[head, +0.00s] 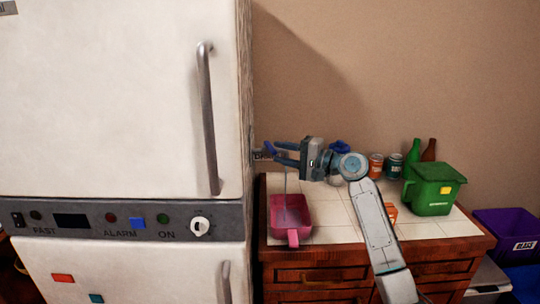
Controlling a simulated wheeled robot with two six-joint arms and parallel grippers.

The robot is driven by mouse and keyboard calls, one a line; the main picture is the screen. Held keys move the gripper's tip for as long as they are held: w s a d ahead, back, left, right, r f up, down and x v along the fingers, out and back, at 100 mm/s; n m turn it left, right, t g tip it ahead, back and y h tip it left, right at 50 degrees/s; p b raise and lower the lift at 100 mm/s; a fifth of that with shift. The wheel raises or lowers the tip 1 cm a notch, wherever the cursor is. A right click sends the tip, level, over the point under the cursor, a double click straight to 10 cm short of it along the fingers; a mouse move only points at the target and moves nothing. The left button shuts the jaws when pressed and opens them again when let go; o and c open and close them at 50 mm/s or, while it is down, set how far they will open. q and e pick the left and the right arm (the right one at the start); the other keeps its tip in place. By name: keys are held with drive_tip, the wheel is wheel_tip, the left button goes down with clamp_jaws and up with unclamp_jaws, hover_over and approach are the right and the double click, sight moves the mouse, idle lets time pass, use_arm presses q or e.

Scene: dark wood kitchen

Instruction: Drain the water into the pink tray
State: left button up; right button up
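The pink tray (296,236) sits at the left front of the tiled counter, close to the fridge, with its handle toward me. A small dark wall fitting with a blue lever (269,148) is above it. A thin pale vertical streak (286,186), which looks like water, runs down from near the fitting into the tray. My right gripper (276,153) points left at the fitting, with its two fingers apart and their tips close to the blue lever. I cannot tell whether they touch it. My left gripper is not in view.
The large white fridge (110,110) fills the left side, with a long metal handle. A purple bin (508,233) is at the far right.

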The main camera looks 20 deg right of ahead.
drive_tip(key=shift+b+v, duration=0.6)
drive_tip(key=shift+v, duration=2.2)
idle(5.2)
